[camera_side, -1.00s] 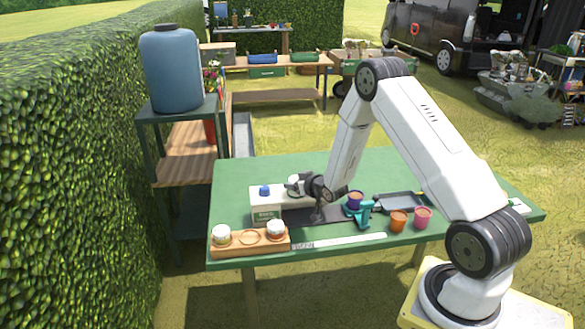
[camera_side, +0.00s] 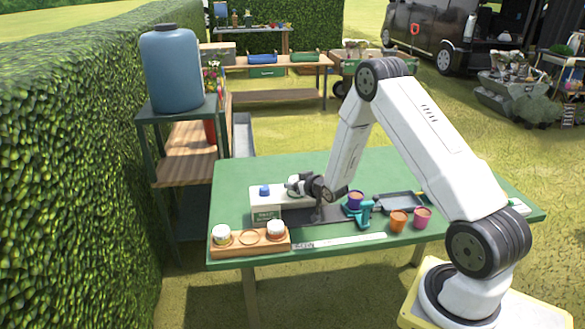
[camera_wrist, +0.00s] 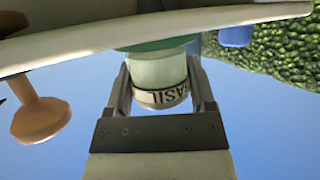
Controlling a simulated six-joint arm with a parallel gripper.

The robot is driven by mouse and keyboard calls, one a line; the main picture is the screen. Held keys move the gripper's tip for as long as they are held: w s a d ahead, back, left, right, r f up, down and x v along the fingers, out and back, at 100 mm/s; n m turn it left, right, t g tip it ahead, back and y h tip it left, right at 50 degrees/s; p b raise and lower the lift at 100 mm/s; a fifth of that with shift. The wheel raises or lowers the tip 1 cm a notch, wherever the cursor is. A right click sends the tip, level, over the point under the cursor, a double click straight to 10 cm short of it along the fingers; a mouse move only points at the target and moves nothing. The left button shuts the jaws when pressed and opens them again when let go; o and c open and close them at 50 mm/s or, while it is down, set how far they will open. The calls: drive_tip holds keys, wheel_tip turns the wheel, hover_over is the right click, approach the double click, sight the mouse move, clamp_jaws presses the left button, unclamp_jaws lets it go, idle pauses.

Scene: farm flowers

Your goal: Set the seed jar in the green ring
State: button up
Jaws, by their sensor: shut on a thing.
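My gripper (camera_wrist: 160,95) is shut on the seed jar (camera_wrist: 158,72), a pale jar whose band reads BASIL. In the side view my gripper and the pale jar (camera_side: 295,184) are at the top of the white box (camera_side: 264,213), right of its blue knob (camera_side: 264,190). In the wrist view a green band (camera_wrist: 150,45), perhaps the green ring, shows between the jar's end and a pale slab (camera_wrist: 100,38). I cannot tell whether the jar touches the band or sits inside it.
A wooden holder (camera_side: 250,250) at the table's front left carries two white-topped jars (camera_side: 222,236) and an empty round place between them. Purple, orange and pink pots (camera_side: 398,222) and a teal tool (camera_side: 366,212) stand to the right. A wooden knob (camera_wrist: 42,118) shows in the wrist view.

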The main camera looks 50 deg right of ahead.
drive_tip(key=shift+f, duration=0.6)
drive_tip(key=o, duration=1)
drive_tip(key=shift+s+r, duration=0.1)
drive_tip(key=shift+v, duration=5.35)
drive_tip(key=shift+a, duration=0.15)
drive_tip(key=s+a+r+n+g+y, duration=0.1)
drive_tip(key=s+a+r+g, duration=0.1)
drive_tip(key=a, duration=0.5)
drive_tip(key=s+a+r+n+g+y, duration=0.1)
drive_tip(key=s+a+r+g, duration=0.2)
drive_tip(key=s+a, duration=0.3)
drive_tip(key=s+a+r+n+g+y, duration=0.1)
drive_tip(key=s+a+g, duration=0.3)
drive_tip(key=a, duration=0.4)
drive_tip(key=shift+s+r+n+g+y, duration=0.2)
drive_tip(key=shift+r+n+g+y, duration=0.1)
drive_tip(key=shift+r+g+y, duration=0.45)
